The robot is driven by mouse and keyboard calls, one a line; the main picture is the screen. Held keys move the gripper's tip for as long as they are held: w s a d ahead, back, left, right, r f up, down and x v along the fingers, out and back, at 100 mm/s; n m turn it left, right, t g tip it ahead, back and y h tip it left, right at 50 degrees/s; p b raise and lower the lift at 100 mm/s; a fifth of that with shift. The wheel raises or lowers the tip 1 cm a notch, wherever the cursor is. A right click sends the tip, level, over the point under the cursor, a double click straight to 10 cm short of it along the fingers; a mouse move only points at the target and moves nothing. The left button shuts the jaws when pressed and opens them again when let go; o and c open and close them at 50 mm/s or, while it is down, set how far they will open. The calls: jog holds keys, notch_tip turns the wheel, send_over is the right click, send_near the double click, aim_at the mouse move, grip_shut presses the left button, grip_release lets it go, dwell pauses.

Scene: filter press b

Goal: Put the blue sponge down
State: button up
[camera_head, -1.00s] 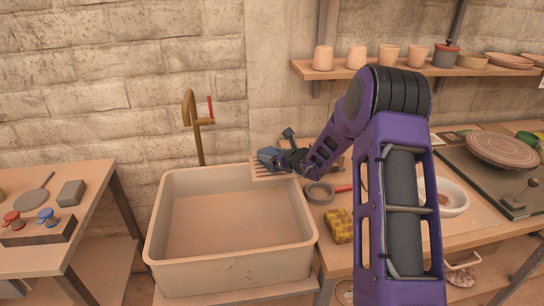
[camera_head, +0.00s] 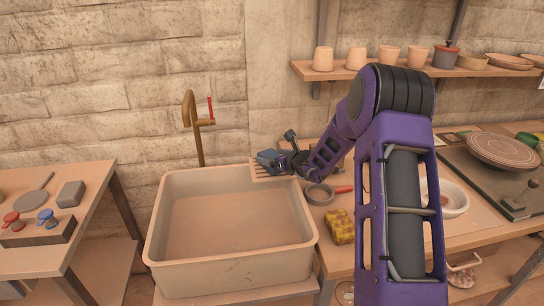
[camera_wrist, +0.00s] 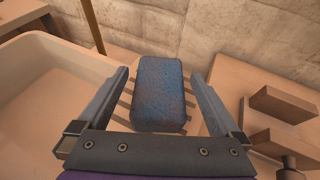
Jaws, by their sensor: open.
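The blue sponge (camera_wrist: 159,92) lies on a slatted rack (camera_head: 262,173) at the back right of the sink. In the wrist view it sits between the two fingers of my gripper (camera_wrist: 160,100), with a gap on each side. The gripper is open and does not appear to touch it. In the head view the sponge (camera_head: 266,156) shows at the left end of my gripper (camera_head: 277,160), partly hidden by it.
The sink basin (camera_head: 163,221) is empty, with a brass tap (camera_head: 199,143) behind it. A yellow sponge (camera_head: 340,227) and a grey ring-shaped thing (camera_head: 318,194) lie on the right-hand table. A shelf (camera_head: 345,71) with several pots hangs above.

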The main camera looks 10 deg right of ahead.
jog(key=v, duration=1.1)
jog(key=shift+r, duration=0.1)
